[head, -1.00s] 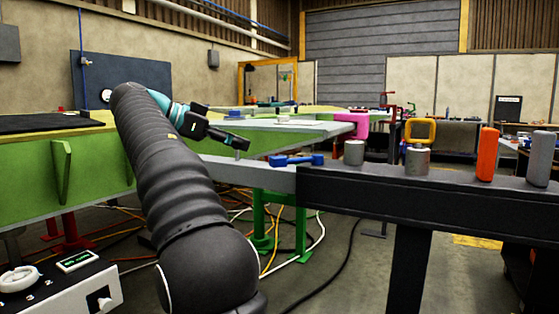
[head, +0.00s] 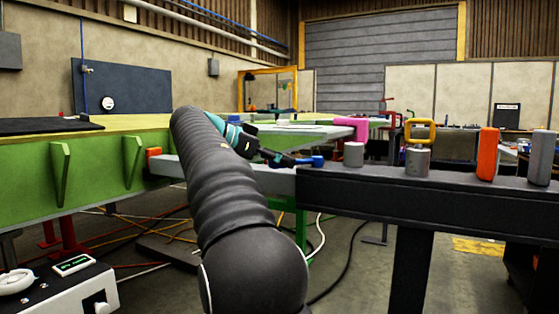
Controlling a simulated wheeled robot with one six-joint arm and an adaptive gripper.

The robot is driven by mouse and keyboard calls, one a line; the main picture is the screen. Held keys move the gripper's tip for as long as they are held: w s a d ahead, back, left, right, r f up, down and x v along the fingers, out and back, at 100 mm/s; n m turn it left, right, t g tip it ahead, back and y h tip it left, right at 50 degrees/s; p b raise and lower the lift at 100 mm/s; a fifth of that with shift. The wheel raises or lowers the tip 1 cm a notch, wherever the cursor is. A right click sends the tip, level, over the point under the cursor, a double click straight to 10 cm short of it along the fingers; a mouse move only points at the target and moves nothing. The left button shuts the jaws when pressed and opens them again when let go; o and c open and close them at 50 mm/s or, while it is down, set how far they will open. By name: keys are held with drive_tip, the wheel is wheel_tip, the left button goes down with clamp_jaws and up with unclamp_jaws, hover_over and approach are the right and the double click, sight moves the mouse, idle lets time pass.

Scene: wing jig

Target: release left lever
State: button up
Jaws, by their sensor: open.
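A blue lever (head: 318,161) lies low and flat on the grey beam (head: 277,180), at the left end of the black rail. Only its right end shows in the head view; my gripper (head: 295,161) covers the rest. My gripper is open, its tips over or beside the lever. I cannot tell whether they touch it. An orange block (head: 153,154) sits at the far left end of the grey beam. No label shows which part is the left lever.
The black rail (head: 430,194) carries two grey cylinders (head: 353,154), a yellow handle (head: 420,131) and an orange upright block (head: 488,155). A pink bracket (head: 354,128) stands behind. The green wing panel (head: 90,166) fills the left. Cables lie on the floor.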

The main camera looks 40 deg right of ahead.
clamp_jaws()
